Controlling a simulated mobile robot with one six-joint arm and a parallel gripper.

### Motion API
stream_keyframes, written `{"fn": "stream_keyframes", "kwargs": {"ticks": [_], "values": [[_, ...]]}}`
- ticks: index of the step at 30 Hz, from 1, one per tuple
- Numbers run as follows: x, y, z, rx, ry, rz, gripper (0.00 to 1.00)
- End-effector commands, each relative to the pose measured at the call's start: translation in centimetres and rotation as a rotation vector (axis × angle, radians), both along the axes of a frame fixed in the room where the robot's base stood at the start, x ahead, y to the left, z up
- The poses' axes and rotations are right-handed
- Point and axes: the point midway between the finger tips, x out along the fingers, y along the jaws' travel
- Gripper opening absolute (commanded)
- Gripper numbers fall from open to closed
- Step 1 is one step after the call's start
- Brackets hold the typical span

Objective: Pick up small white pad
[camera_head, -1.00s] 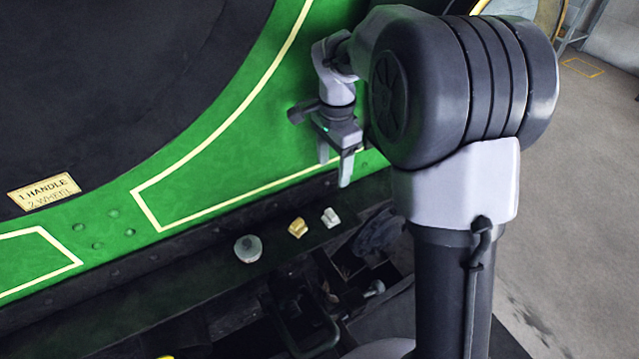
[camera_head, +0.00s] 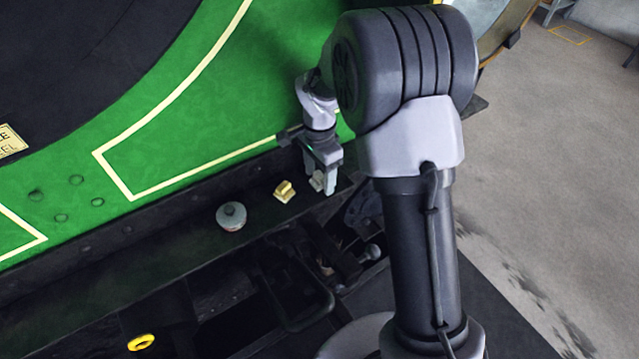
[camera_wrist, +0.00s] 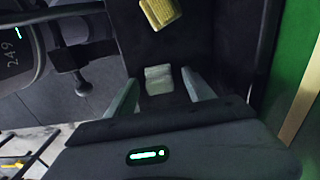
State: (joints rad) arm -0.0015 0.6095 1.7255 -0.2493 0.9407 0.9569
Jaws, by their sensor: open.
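The small white pad (camera_wrist: 159,80) lies on the dark ledge in the wrist view, between and just beyond my open fingertips. In the head view the white pad (camera_head: 318,181) shows partly between the fingers, and part of it is hidden by them. My gripper (camera_head: 320,184) points down at the ledge, with its fingers on either side of the pad. In the wrist view my gripper (camera_wrist: 163,92) is open and empty. I cannot tell how high the fingertips are above the ledge.
A brass-yellow block (camera_head: 285,190) sits left of the pad, also seen in the wrist view (camera_wrist: 160,12). A round grey knob (camera_head: 231,216) is further left. The green panel (camera_head: 180,165) rises behind the ledge (camera_head: 180,243). A yellow ring (camera_head: 141,342) lies lower left.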

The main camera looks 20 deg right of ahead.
Motion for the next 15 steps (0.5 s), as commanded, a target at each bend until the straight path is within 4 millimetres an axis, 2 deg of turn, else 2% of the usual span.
{"fn": "stream_keyframes", "kwargs": {"ticks": [2, 3, 12, 15], "values": [[0.01, -0.01, 0.22, 0.0, -0.001, 0.0, 0.62], [0.01, -0.01, 0.23, 0.0, -0.001, 0.0, 0.58], [0.0, 0.0, 0.24, 0.0, 0.0, 0.0, 0.0], [0.0, 0.0, 0.24, 0.0, 0.0, 0.0, 0.0]]}}
